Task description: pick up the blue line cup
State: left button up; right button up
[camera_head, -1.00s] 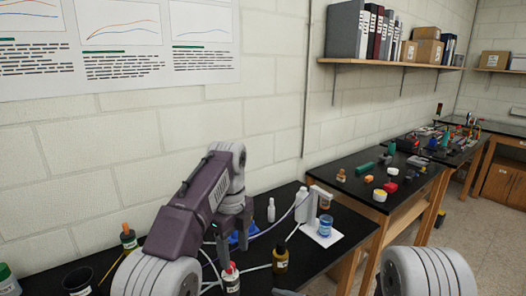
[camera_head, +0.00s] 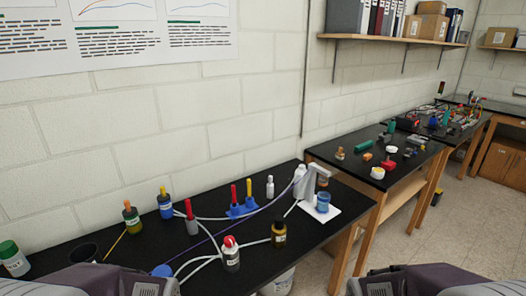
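A blue-banded cup (camera_head: 323,203), the nearest match to the blue line cup, stands upright on the white base (camera_head: 323,214) of a small white stand (camera_head: 304,183) at the right end of the near black bench. It stands below the stand's overhanging arm. Nothing of mine touches it. My two arms show only as purple and grey links at the bottom left and bottom right edges. Both grippers are outside the picture, so their fingers are hidden.
On the near bench (camera_head: 85,236) stand a red-capped bottle (camera_head: 231,254), a dark amber bottle (camera_head: 279,234), a blue rack (camera_head: 241,210), a black cup (camera_head: 86,254) and capped bottles. Tubes and cables cross the middle. Another bench with small parts stands further right.

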aim_at(323, 197)
jog(key=i+l+u, duration=0.4)
jog(key=l, duration=0.2)
jog(key=i+l+u, duration=0.1)
jog(key=l+u, duration=0.35)
jog(key=l, duration=0.25)
jog(key=i+l+u, duration=0.1)
jog(key=l+u, duration=0.3)
jog(key=l, duration=0.35)
jog(key=l+u, duration=0.4)
jog(key=l, duration=0.35)
